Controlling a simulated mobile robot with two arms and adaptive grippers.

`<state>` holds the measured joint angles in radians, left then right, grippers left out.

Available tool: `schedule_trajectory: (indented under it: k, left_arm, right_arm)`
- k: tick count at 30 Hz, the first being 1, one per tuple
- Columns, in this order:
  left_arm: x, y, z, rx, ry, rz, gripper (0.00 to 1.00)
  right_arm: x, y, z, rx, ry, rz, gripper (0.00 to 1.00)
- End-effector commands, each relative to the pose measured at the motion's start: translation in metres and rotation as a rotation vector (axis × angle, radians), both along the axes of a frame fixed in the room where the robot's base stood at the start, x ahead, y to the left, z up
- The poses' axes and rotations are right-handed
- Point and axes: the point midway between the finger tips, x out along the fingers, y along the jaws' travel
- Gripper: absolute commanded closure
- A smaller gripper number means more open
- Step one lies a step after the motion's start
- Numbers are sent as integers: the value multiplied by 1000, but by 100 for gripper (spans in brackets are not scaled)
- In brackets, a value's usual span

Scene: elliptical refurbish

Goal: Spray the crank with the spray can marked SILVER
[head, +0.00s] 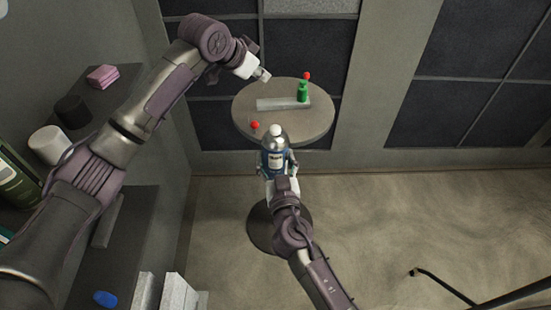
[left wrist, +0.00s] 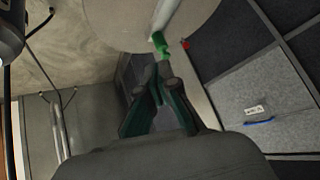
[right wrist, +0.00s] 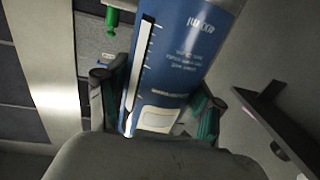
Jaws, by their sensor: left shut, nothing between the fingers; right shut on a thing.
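A blue spray can (head: 274,160) with a grey shoulder and white cap is upright in my right gripper (head: 279,170), in front of the round table. In the right wrist view the can (right wrist: 180,65) fills the space between the fingers; its lettering is too unclear to read as SILVER. On the table lies a flat grey bar (head: 277,104) with a green part (head: 302,92) at its right end, possibly the crank. The green part (left wrist: 160,44) also shows in the left wrist view. My left gripper (head: 263,74) is shut and empty, above the table's back left edge.
The round table (head: 316,127) stands near a dark-panelled wall. Red balls show at its front left (head: 254,125) and back right (head: 306,75). Floor at the right is mostly clear.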

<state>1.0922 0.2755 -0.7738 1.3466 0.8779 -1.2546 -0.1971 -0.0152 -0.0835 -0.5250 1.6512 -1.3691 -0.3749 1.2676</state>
Motion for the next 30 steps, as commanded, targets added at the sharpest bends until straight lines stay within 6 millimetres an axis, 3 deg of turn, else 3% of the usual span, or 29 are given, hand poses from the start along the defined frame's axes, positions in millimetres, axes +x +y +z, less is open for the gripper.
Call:
schedule_trajectory:
  k: [1, 5, 9, 12, 20, 30]
  left_arm:
    - [-14, -13, 17, 19, 38, -34, 100]
    - [-61, -36, 42, 94, 182, -98, 100]
    - [-105, -39, 56, 205, 316, -127, 100]
    - [-126, -36, 62, 266, 379, -129, 100]
    - [-141, -32, 55, 314, 430, -127, 100]
    - [-141, -32, 14, 311, 430, -128, 100]
  right_arm:
    - [0, 0, 1, 0, -2, 0, 75]
    - [0, 0, 1, 0, -3, 0, 75]
    - [0, 0, 1, 0, -3, 0, 75]
    - [0, 0, 1, 0, -3, 0, 75]
    - [0, 0, 1, 0, -2, 0, 75]
    - [0, 0, 1, 0, -3, 0, 75]
